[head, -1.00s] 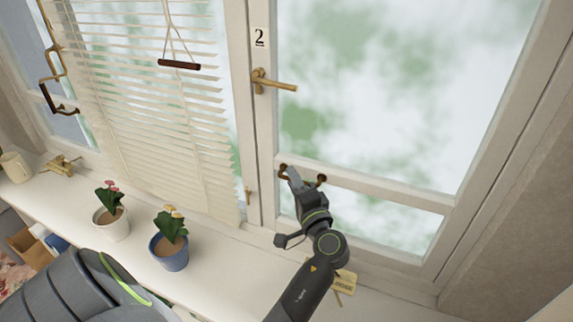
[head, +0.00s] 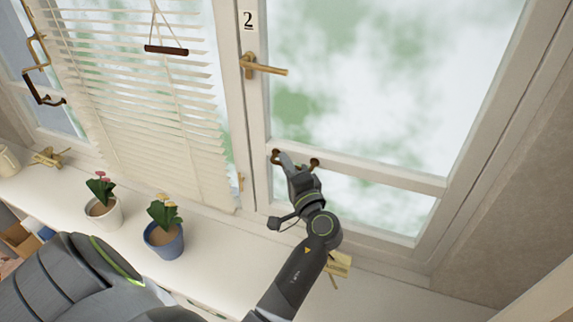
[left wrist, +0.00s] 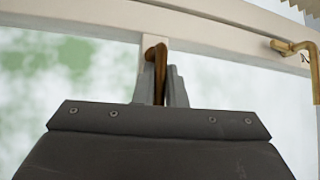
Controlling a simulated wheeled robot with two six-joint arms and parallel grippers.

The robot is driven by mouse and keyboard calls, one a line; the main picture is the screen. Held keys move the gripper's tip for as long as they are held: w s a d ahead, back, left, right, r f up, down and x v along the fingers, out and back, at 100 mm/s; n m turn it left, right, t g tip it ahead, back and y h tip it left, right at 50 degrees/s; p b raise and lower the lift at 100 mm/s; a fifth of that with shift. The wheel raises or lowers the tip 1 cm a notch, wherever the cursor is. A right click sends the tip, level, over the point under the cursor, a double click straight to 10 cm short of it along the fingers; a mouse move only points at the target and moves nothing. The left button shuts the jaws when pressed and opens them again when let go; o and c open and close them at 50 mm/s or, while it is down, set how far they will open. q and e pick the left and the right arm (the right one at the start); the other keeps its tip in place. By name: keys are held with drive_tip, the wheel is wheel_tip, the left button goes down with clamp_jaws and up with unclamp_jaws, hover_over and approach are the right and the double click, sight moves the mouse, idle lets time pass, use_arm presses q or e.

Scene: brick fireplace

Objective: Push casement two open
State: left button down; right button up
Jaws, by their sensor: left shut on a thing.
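Casement two (head: 350,178) is the white-framed window at the right, with a "2" label (head: 248,20) on the post beside it. Its brass lever handle (head: 265,67) points right, roughly level; a brass lever also shows in the left wrist view (left wrist: 300,48). A brown pull handle (head: 314,163) is fixed on its lower crossbar. My left gripper (head: 289,165) is shut on this pull handle, which shows between its fingers in the left wrist view (left wrist: 160,70). I cannot tell whether the casement stands slightly ajar. My right gripper is out of view.
A white flowerpot (head: 103,211) and a blue flowerpot (head: 164,241) stand on the sill (head: 215,245) to the left. A lowered blind (head: 140,110) covers the neighbouring window. A brass stay (head: 49,157) lies further left.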

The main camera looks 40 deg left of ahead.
use_arm(q)
drive_tip(key=w+a+m+t+h+b, duration=0.2)
drive_tip(key=w+a+m+t+h, duration=0.1)
drive_tip(key=w, duration=0.7)
drive_tip(key=shift+t, duration=0.5)
drive_tip(key=shift+w+a, duration=0.1)
drive_tip(key=c, duration=1.5)
unclamp_jaws()
